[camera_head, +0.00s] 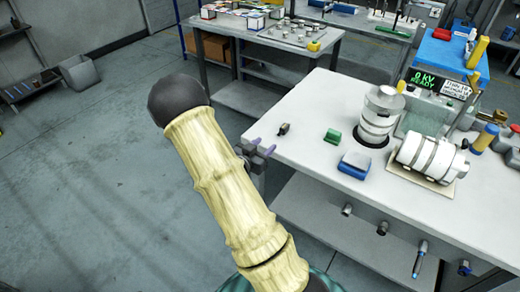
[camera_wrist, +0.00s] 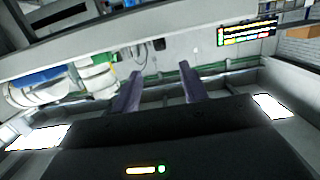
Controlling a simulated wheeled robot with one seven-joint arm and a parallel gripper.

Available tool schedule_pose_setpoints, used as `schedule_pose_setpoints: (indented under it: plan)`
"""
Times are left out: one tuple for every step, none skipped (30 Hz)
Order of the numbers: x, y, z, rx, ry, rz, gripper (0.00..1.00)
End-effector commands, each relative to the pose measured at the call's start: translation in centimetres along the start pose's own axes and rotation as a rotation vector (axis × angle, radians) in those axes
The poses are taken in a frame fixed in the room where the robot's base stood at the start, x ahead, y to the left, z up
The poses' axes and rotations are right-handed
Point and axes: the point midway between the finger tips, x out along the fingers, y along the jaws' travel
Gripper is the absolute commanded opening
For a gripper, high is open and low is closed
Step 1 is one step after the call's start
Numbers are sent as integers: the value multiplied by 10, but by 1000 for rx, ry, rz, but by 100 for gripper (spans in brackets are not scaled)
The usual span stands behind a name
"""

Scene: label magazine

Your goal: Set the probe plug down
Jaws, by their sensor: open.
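A small dark plug-like piece (camera_head: 284,129), which I take to be the probe plug, stands on the white table near its left corner. A small dark piece, probably the same one, shows in the wrist view (camera_wrist: 159,44), beyond the gap between the fingers. My gripper (camera_head: 264,146) is at the table's left edge, in front of this piece and apart from it. In the wrist view its two purple fingers (camera_wrist: 160,69) are spread with nothing between them. My arm hides part of the gripper in the head view.
Table surface around the small dark piece is clear. A second table (camera_head: 265,40) stands behind.

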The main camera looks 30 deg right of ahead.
Motion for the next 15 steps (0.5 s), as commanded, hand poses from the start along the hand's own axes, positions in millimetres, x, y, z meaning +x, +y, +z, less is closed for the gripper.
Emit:
schedule_pose_setpoints:
  plan:
    - [-1, -1, 0, 2, -11, -6, 43]
    - [-1, -3, 0, 5, -23, -13, 43]
    - [-3, -6, 1, 9, -46, -29, 43]
    - [-5, -9, 2, 11, -72, -45, 43]
    - [-8, -13, 3, 14, -103, -65, 43]
    - [-12, -19, 5, 15, -152, -97, 43]
    - [-17, -24, 6, 16, -194, -127, 43]
    - [-23, -30, 8, 15, -242, -160, 43]
    - [-33, -38, 9, 9, -307, -211, 43]
    - [-41, -43, 10, 1, -357, -249, 43]
    - [-50, -48, 11, -9, -406, -289, 43]
    - [-64, -55, 12, -26, -471, -345, 43]
    - [-75, -58, 12, -43, -516, -385, 43]
    - [-86, -61, 12, -62, -561, -425, 43]
    - [-102, -63, 12, -91, -617, -479, 43]
